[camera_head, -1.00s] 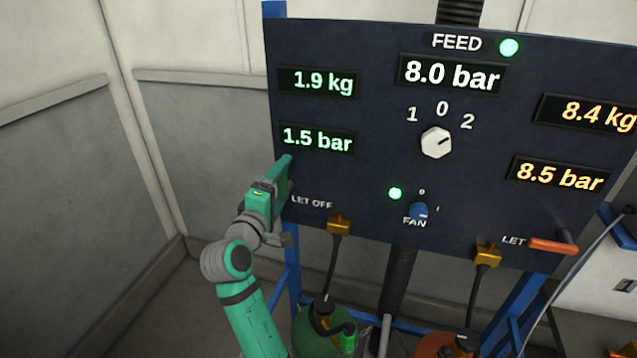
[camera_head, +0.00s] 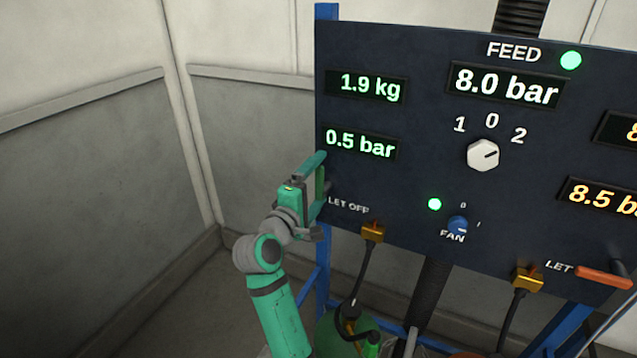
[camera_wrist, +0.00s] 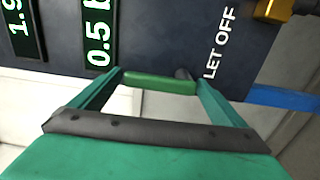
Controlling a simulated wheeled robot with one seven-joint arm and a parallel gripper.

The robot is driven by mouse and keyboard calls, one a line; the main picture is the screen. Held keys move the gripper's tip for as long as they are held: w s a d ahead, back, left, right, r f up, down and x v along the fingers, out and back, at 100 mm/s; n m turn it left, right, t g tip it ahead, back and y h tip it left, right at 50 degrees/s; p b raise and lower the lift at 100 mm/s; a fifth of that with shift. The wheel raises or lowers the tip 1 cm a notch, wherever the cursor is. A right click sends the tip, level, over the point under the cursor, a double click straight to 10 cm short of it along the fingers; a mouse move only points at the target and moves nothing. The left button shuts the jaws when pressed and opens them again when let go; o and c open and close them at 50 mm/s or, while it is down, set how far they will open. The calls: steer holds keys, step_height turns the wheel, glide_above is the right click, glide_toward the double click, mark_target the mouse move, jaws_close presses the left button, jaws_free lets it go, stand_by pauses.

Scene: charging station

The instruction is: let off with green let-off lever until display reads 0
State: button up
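The green let-off lever (camera_wrist: 160,84) lies lengthwise between my fingertips in the wrist view, its pivot end beside the LET OFF label (camera_wrist: 219,43). My gripper (camera_head: 321,184) is at the panel's left edge, fingers wide apart. In the wrist view, my gripper (camera_wrist: 158,80) has a finger near each end of the lever; I cannot tell whether both touch it. In the head view the lever is mostly hidden by my gripper. The green pressure display (camera_head: 360,144) reads 0.5 bar. The green weight display (camera_head: 367,87) above it reads 1.9 kg.
The dark panel (camera_head: 400,60) also carries the FEED display (camera_head: 506,85) at 8.0 bar, a white selector knob (camera_head: 483,155) and a blue fan knob (camera_head: 458,224). An orange lever (camera_head: 603,277) is at right. A hose hangs from the brass connector (camera_head: 373,232) below my gripper.

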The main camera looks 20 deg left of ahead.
steer(key=shift+s, duration=0.1)
steer(key=s, duration=1)
steer(key=shift+s+a, duration=0.35)
steer(key=shift+a, duration=0.1)
steer(key=shift+w+d, duration=0.1)
